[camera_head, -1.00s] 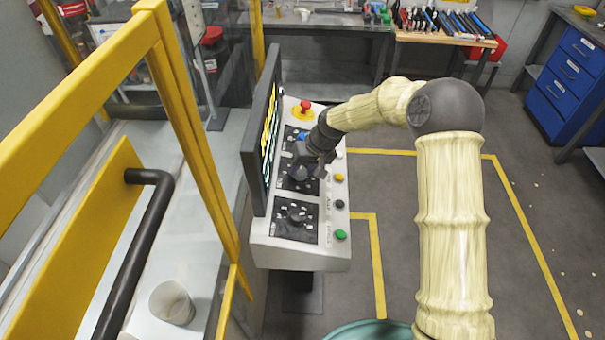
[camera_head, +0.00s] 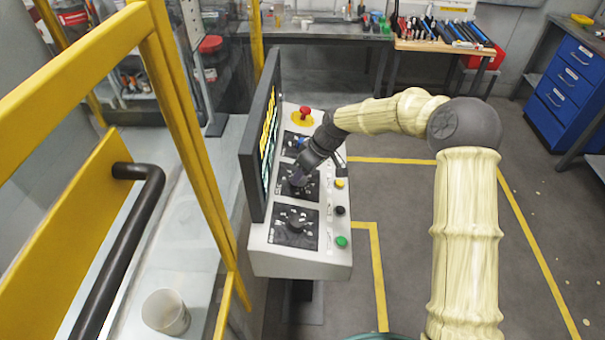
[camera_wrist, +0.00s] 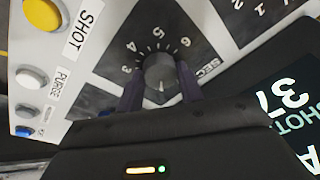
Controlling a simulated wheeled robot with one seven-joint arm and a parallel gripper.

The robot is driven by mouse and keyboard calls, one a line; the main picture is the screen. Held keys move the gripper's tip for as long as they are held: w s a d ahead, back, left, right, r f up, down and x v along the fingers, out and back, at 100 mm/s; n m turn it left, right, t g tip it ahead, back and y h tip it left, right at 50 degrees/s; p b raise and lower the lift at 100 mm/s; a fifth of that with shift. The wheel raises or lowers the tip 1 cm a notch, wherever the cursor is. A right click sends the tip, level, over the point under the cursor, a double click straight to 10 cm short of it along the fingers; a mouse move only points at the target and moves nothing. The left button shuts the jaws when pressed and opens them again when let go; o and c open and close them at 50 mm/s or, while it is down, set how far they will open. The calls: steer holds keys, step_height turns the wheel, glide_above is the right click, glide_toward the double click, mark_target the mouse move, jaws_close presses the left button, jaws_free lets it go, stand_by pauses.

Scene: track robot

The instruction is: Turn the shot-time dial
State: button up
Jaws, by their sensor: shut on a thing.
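The control panel (camera_head: 268,262) stands in the middle of the head view with a column of dials. In the wrist view, a grey round knob (camera_wrist: 159,72) sits on a black plate marked 3 to 6 and SEC. My gripper (camera_wrist: 160,86) has one dark finger on each side of this knob and is shut on it. In the head view my gripper (camera_head: 298,178) reaches down to the middle dial plate (camera_head: 312,187) and hides most of its knob.
A lower dial (camera_head: 295,221) is nearer the front. A red button (camera_head: 305,112), a yellow button (camera_head: 339,184) and a green button (camera_head: 342,241) are on the panel. A screen (camera_head: 259,140) rises close along the left. A yellow-framed machine (camera_head: 195,130) stands farther left.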

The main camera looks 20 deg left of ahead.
steer(key=o, duration=1)
steer(key=shift+d, duration=0.1)
steer(key=b+v, duration=0.3)
steer(key=v, duration=1.4)
steer(key=shift+r, duration=0.2)
steer(key=shift+w, duration=0.1)
